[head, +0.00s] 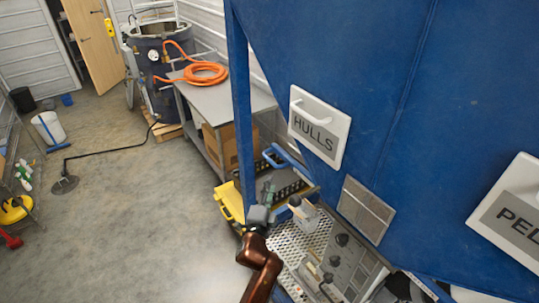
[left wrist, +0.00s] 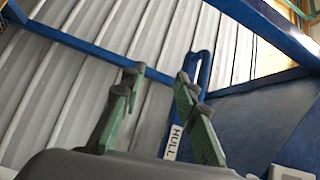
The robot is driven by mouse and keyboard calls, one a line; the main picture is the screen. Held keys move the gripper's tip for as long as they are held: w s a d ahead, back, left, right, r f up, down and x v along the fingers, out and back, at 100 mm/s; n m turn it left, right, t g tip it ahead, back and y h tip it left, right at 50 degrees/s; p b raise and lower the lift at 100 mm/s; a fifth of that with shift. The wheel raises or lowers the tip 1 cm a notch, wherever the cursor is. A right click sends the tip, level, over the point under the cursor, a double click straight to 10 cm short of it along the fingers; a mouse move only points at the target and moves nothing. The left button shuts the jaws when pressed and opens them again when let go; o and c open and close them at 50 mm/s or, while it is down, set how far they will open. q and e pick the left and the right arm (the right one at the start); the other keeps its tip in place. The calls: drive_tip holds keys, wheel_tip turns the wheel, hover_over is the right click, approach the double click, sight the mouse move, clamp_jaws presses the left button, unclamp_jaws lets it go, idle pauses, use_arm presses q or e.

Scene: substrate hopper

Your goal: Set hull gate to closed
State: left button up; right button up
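The hull gate's blue loop handle (head: 272,157) sticks out to the left below the blue hopper in the head view. It also shows in the left wrist view (left wrist: 204,66), upright, with a white label (left wrist: 173,141) reading "HULL" below it. My left gripper (head: 268,188) is just below the handle in the head view. In the left wrist view its green-padded fingers (left wrist: 159,76) are apart with nothing between them. The right finger overlaps the lower part of the handle, and I cannot tell whether they touch. My right gripper is not clearly in view.
The blue hopper carries a white "HULLS" plate (head: 318,130) and a "PELLETS"-like plate (head: 512,208), cut off. A control panel (head: 345,262) and perforated platform (head: 296,243) lie below. A grey table (head: 222,103) bears an orange hose (head: 205,72). The left floor is mostly clear.

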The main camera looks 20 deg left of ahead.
use_arm(q)
approach(269, 159)
drive_tip(key=d+x, duration=0.1)
drive_tip(key=x, duration=0.2)
drive_tip(key=shift+t+y, duration=0.4)
drive_tip(key=x, duration=0.2)
drive_tip(key=f+p+x, duration=0.1)
drive_tip(key=x, duration=0.1)
drive_tip(key=p+x, duration=0.1)
drive_tip(key=x, duration=0.2)
drive_tip(key=shift+a+f, duration=0.2)
drive_tip(key=shift+a, duration=0.1)
drive_tip(key=shift+w, duration=0.15)
drive_tip(key=shift+c, duration=0.5)
clamp_jaws()
